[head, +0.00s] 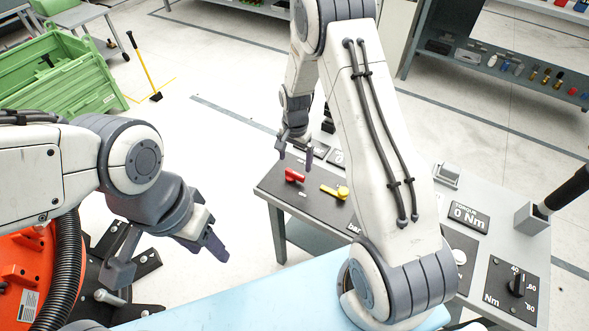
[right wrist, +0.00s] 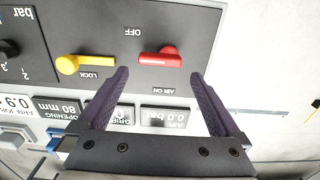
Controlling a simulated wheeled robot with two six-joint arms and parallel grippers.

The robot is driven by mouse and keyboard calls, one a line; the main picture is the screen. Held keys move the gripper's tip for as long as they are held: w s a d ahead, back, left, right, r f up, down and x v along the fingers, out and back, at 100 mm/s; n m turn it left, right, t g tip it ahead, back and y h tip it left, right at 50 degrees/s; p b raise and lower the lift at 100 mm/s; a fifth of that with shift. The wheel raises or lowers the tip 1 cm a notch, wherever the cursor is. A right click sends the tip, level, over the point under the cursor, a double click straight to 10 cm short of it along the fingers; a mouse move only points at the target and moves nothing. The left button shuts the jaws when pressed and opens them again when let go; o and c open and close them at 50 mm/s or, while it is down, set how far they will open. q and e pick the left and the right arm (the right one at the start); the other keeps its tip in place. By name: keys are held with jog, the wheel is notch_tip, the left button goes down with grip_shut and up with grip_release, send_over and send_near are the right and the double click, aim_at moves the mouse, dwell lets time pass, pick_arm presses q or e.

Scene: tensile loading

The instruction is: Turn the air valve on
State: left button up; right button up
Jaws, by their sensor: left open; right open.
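The red air valve handle (head: 295,175) lies on a dark panel on the bench in the head view. In the right wrist view the handle (right wrist: 158,59) shows upside down, with an OFF label above it and an AIR ON label below. My right gripper (head: 295,147) is open and empty above the panel near the handle. In the right wrist view its fingertips (right wrist: 160,77) are spread either side of the handle's line, and the handle appears beyond them, apart. My left gripper (head: 168,258) is open and empty at the lower left, away from the panel.
A yellow LOCK lever (head: 335,191) sits beside the red handle; it also shows in the right wrist view (right wrist: 85,64). An air display (right wrist: 165,116) reads 0.0 bar. A torque display (head: 468,216) and a dial (head: 517,285) are further right. Green crates (head: 65,75) stand left.

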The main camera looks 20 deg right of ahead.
aim_at(295, 173)
notch_tip(295, 173, down, 6)
jog(key=shift+p, duration=0.4)
jog(key=c, duration=1.1)
